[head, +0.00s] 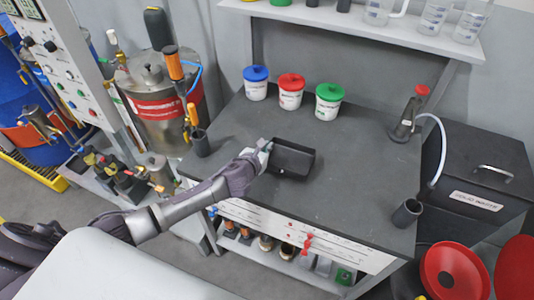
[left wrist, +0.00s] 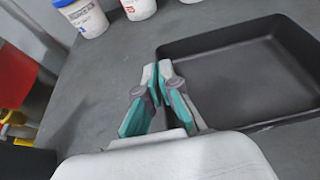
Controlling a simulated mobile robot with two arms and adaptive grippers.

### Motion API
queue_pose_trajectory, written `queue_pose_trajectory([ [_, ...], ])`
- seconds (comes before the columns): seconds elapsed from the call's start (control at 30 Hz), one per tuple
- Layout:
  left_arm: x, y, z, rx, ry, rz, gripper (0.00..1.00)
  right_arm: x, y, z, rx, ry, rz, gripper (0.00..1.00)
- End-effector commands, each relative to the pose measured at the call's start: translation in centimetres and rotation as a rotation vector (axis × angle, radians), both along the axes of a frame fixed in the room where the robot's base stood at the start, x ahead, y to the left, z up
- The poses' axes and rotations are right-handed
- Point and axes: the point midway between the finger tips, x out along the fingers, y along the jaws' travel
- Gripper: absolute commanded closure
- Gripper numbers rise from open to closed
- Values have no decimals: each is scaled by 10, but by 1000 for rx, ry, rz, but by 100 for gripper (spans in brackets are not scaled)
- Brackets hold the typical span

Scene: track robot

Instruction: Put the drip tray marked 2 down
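A black, shallow, open rectangular tray (head: 293,160) is at the front left part of the dark grey worktop (head: 345,190). It looks level and empty. Its number does not show, and I cannot tell whether its underside touches the worktop. My left gripper (head: 266,146) is at the tray's left wall. In the left wrist view, the teal-padded fingers of my left gripper (left wrist: 158,80) come together at the near left side of the tray (left wrist: 245,75) and pinch its wall. My right gripper is in neither view.
Blue-, red- and green-lidded tubs (head: 291,92) stand behind the tray. A dark cup (head: 200,143) stands at the left edge, another (head: 406,212) at the front right. A red-capped bottle (head: 408,115) stands at the right. The worktop right of the tray is clear.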

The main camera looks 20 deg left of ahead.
Motion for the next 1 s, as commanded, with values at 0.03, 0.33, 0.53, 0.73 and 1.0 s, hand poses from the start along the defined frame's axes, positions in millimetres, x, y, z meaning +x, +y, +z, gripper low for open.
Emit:
queue_pose_trajectory([
  [0.03,-1,-2,-11,-4,5,1,100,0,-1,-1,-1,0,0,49],
  [0.33,0,-1,-33,0,2,-1,100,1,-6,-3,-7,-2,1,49],
  [0.53,0,-1,-34,0,2,-1,100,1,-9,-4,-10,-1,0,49],
  [0.73,-1,-1,-34,0,3,-1,71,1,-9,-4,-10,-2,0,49],
  [1.0,-1,-1,-34,0,3,-1,69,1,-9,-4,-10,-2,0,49],
])
